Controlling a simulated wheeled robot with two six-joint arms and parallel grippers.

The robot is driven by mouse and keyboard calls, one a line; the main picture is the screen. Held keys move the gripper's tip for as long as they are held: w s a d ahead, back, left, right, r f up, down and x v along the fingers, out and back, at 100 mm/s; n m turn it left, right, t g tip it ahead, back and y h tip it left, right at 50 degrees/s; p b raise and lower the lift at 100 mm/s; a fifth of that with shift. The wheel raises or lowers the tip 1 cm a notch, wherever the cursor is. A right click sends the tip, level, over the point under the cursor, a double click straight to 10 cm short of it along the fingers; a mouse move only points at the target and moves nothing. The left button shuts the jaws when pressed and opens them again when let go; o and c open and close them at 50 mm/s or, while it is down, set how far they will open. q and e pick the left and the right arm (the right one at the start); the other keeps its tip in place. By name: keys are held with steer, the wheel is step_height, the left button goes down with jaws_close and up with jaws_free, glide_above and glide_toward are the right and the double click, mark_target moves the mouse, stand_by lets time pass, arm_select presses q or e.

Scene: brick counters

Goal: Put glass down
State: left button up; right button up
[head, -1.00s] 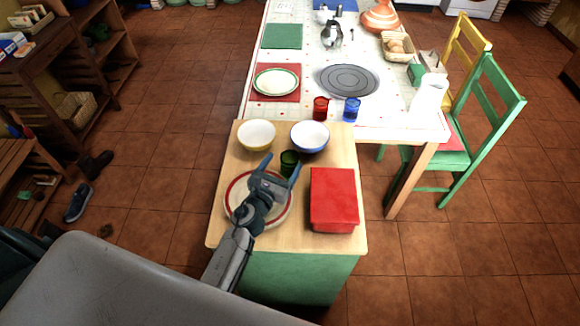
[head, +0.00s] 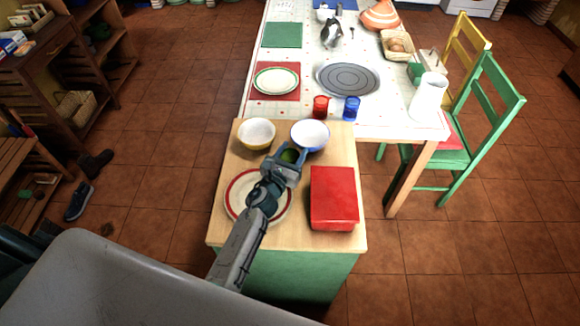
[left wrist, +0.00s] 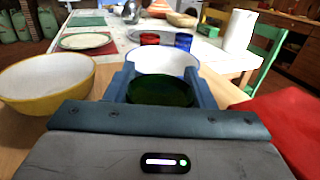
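My left gripper (head: 285,152) is low over the counter with one finger on each side of the glass. The fingers look spread about as wide as before, and I see no clear grip; contact is hard to tell. The lower part of the glass is hidden by the gripper. My right gripper is not in view.
The wooden counter top (head: 222,222) also holds a yellow bowl (head: 256,133), a blue-rimmed bowl (head: 310,135), a red-rimmed plate (head: 238,187) partly under my arm and a red box (head: 334,198). Red (head: 320,106) and blue (head: 351,107) glasses stand on the white table beyond.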

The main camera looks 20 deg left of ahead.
arm_select(q)
steer(key=c, duration=0.4)
steer(key=shift+c, duration=0.2)
steer(key=shift+r, duration=0.15)
steer(key=s+d+r+p, duration=0.2)
steer(key=s, duration=0.6)
steer(key=s+d+r+p, duration=0.1)
steer(key=s+d+r, duration=0.2)
steer(key=s, duration=0.4)
steer(key=w+a+r+m+g+h+b, duration=0.1)
steer(key=a+r+m+g+h+b, duration=0.5)
steer(key=r+m+h, duration=0.3)
steer(key=shift+w+r+g+h, duration=0.4)
steer(key=shift+g+h, duration=0.2)
steer(key=shift+h, duration=1.1)
